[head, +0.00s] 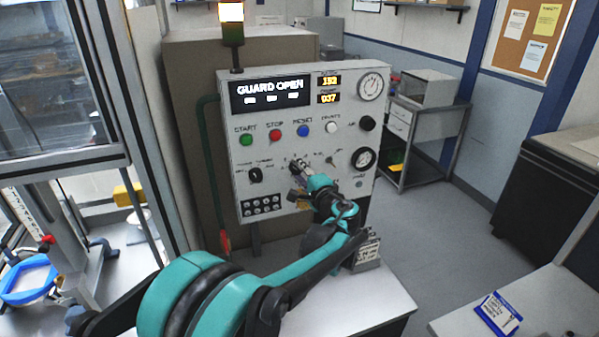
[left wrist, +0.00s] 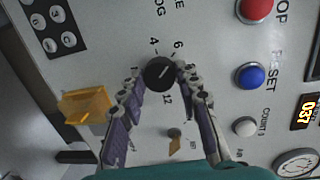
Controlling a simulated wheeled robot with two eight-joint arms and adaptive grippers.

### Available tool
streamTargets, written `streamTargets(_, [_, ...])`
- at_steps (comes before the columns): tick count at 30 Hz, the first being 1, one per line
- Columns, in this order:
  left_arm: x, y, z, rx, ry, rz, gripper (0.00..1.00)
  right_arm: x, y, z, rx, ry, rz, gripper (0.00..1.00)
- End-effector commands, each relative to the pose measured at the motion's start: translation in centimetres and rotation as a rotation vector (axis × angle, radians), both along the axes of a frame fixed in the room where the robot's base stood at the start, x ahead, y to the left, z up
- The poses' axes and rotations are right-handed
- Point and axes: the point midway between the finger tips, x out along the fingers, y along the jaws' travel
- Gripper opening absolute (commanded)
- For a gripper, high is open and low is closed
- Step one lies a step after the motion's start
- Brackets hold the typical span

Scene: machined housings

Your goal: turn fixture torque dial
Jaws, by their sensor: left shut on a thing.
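The torque dial (left wrist: 160,74) is a round black knob with a pale mark on its face, on the light grey control panel (head: 345,120). The numbers 4, 6 and 12 show around it in the left wrist view; I cannot tell for sure which the mark points at. My left gripper (left wrist: 161,80) has its two jointed fingers shut on the dial, one on each side. In the head view my left gripper (head: 300,180) reaches the panel's lower middle and partly hides the dial. My right gripper is not in view.
The panel has a green button (head: 246,140), a red button (head: 275,135), a blue button (left wrist: 251,75), a black selector (head: 255,175) and gauges. Its display (head: 270,93) reads GUARD OPEN. A yellow part (left wrist: 85,106) sits beside one finger. A bench (head: 380,308) stands below.

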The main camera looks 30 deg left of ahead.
Motion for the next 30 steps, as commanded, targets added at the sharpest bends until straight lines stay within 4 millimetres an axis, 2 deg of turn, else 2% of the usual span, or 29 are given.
streamTargets(2, [0.0, 0.0, 0.0, 0.0, 0.0, 0.001, 0.04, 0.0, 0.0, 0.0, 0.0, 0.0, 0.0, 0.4])
streamTargets(3, [0.0, 0.0, 0.0, 0.0, 0.0, 0.001, 0.35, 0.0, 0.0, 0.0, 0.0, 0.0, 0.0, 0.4])
streamTargets(5, [0.0, 0.0, 0.0, 0.001, 0.001, 0.001, 0.51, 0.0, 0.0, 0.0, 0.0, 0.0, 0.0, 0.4])
streamTargets(6, [0.0, 0.0, 0.0, 0.001, 0.001, 0.001, 0.54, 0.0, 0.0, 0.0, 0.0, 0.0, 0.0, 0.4])
streamTargets(17, [-0.3, -0.5, 0.0, 0.001, 0.001, -0.001, 0.54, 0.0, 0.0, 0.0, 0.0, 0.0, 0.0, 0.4])
streamTargets(20, [-1.0, -1.6, 0.2, 0.0, 0.001, -0.003, 0.54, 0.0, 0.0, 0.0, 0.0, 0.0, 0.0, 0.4])
streamTargets(30, [-5.3, -7.5, 0.7, 0.0, 0.001, -0.003, 0.54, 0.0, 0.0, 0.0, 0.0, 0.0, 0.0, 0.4])
